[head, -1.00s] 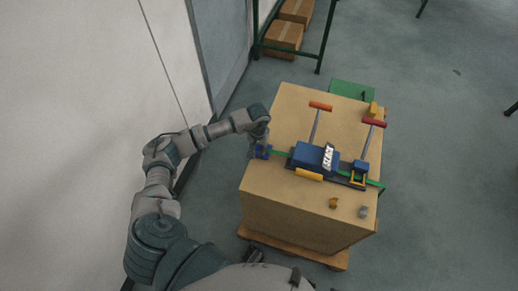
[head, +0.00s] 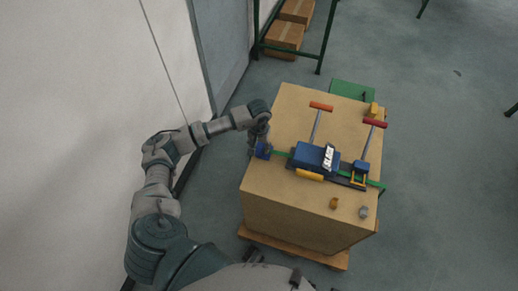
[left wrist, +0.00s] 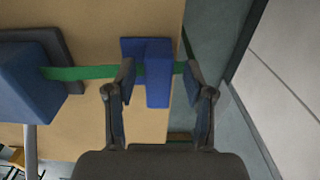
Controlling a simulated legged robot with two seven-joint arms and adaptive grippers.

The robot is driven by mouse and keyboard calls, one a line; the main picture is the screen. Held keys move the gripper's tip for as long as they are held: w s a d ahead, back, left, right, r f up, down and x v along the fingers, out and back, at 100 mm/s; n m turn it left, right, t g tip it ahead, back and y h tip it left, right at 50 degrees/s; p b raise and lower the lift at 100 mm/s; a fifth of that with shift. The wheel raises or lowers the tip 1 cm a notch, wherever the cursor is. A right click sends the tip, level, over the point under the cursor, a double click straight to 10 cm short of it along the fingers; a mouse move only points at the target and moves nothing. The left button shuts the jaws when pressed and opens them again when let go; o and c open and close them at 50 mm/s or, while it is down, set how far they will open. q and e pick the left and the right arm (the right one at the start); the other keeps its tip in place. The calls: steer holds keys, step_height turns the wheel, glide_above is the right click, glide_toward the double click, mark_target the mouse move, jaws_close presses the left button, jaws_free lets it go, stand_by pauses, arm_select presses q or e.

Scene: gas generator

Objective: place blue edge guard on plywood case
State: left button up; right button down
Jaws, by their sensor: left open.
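The blue edge guard (head: 263,151) sits at the left edge of the top of the plywood case (head: 300,225). In the left wrist view the blue edge guard (left wrist: 157,75) lies on the case edge, and a green strap (left wrist: 90,72) runs up to it from the blue tool and shows again on its far side. My left gripper (head: 258,146) is at the guard. Its two fingers (left wrist: 160,85) are apart, one on each side of the guard's raised part, with visible gaps. My right gripper is not in view.
A blue strapping tool (head: 315,157) with orange and red handles lies on the case top. The case stands on a wooden pallet (head: 300,248). A wall and door stand left.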

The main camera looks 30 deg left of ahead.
mark_target(259, 148)
arm_select(q)
step_height(259, 148, up, 9)
steer(key=shift+f, duration=0.15)
steer(key=shift+r, duration=0.45)
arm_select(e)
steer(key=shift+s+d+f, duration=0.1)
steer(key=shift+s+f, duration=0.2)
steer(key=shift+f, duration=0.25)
